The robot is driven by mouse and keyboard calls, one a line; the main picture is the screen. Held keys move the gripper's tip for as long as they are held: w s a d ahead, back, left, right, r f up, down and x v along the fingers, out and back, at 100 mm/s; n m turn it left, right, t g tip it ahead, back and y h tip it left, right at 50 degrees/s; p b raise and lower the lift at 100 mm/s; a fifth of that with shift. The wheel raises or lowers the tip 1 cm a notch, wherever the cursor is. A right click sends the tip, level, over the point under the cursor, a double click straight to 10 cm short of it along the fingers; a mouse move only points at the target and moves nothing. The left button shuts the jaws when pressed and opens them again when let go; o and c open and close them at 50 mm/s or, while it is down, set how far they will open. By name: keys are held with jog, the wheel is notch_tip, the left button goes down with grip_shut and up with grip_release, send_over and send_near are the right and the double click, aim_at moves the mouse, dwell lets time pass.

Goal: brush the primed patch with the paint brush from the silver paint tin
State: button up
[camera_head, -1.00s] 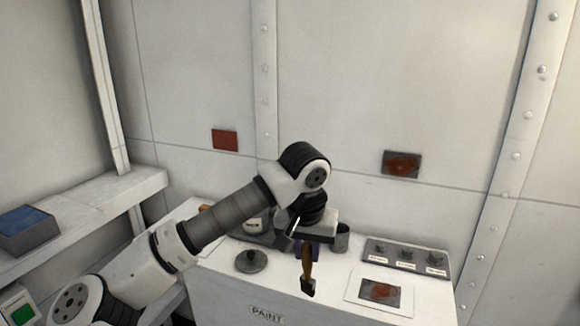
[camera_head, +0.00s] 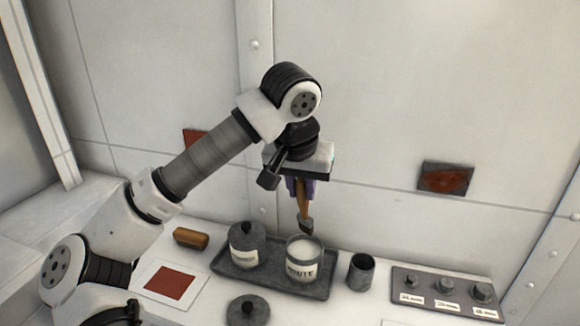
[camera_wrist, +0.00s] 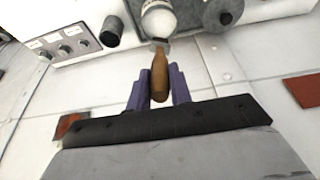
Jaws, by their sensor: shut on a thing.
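My gripper (camera_head: 302,188) is shut on the paint brush (camera_head: 306,216), gripping its brown wooden handle. The brush hangs bristles down just above an open tin (camera_head: 305,268) of pale paint, whose label seems to read WHITE. Whether the bristles touch the tin is unclear. The wrist view shows the handle (camera_wrist: 159,78) between the purple fingers. A second tin (camera_head: 246,246), with a knobbed lid on, stands left of it; its label is too small to read. A plain red-brown patch (camera_head: 191,138) is on the wall, partly behind my arm. A mottled rusty patch (camera_head: 444,179) is further right.
Both tins stand in a dark tray (camera_head: 270,279). A loose lid (camera_head: 247,311), a red sample card (camera_head: 170,284) and a wooden-backed block (camera_head: 190,238) lie around it. A grey cup (camera_head: 361,272) and a knob panel (camera_head: 445,290) stand right. The wall above is clear.

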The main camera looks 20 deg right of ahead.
aim_at(300, 206)
jog(key=shift+w+r, duration=0.1)
jog(key=shift+w, duration=0.35)
jog(key=shift+s+f+b, duration=0.2)
jog(key=shift+f+b, duration=0.3)
jog(key=shift+f, duration=0.1)
jog(key=shift+w+f+b, duration=0.1)
jog(key=shift+f+b, duration=1.1)
jog(key=shift+f, duration=1.1)
jog(key=shift+f+b, duration=0.6)
jog(key=shift+b, duration=0.15)
jog(key=shift+r+p, duration=2.25)
jog(key=shift+r, duration=1.35)
jog(key=shift+f, duration=0.1)
